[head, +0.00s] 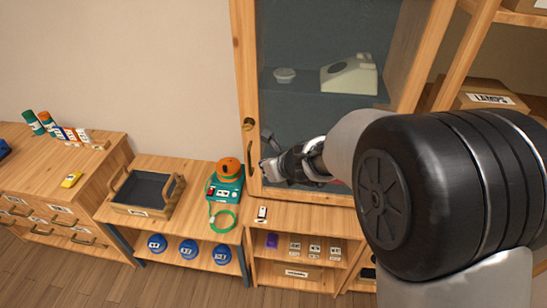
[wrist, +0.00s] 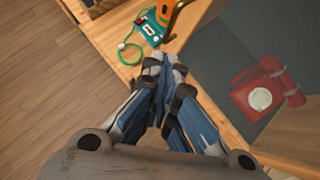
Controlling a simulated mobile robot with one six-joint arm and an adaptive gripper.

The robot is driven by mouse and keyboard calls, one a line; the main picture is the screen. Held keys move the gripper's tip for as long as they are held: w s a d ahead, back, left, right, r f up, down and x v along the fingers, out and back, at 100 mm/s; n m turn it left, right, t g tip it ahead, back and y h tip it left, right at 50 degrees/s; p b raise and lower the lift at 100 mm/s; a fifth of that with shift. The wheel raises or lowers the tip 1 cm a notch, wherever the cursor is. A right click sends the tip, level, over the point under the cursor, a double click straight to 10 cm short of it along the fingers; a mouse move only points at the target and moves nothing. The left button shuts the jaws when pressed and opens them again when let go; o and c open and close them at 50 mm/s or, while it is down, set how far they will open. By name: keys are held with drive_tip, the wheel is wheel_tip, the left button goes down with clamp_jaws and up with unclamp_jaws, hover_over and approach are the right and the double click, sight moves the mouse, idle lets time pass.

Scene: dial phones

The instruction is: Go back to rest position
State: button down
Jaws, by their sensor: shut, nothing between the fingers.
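My gripper (head: 268,170) is in front of the glass-doored wooden cabinet (head: 240,60), close to its left door frame and dark handle (head: 251,158). In the wrist view my gripper (wrist: 163,68) has its fingers together with nothing between them. A red dial phone (wrist: 262,94) shows behind the glass in the wrist view; in the head view my arm hides most of it. A pale cream phone (head: 350,76) stands on the cabinet shelf behind the glass. I cannot tell whether the fingers touch the handle.
A low wooden bench to the left holds a grey-lined tray (head: 146,191) and a teal device with an orange top (head: 227,180) and green cable. Blue round items (head: 189,249) sit below. A drawer unit (head: 60,185) stands farther left. Wooden floor (wrist: 50,90) is clear in front.

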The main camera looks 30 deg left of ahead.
drive_tip(key=s+d+r+n+b, duration=0.1)
drive_tip(key=d+r+n+b, duration=0.1)
drive_tip(key=d+r+n, duration=0.5)
drive_tip(key=s+d+r+n+b, duration=0.2)
drive_tip(key=d+n+b, duration=0.1)
drive_tip(key=d, duration=0.7)
drive_tip(key=s+d+f+n+h+b, duration=0.1)
drive_tip(key=s+d+n, duration=0.3)
drive_tip(key=d, duration=0.6)
drive_tip(key=s+d+f+n+h+b, duration=0.2)
drive_tip(key=s+d+n+h, duration=0.2)
drive_tip(key=s+d, duration=0.3)
drive_tip(key=s+d+f+n+h+b, duration=0.2)
drive_tip(key=s+d+n, duration=0.3)
drive_tip(key=d, duration=0.7)
drive_tip(key=shift+s+d+f+t+h, duration=0.3)
drive_tip(key=shift+s+d+h, duration=0.15)
drive_tip(key=shift+s, duration=0.4)
drive_tip(key=shift+a, duration=0.15)
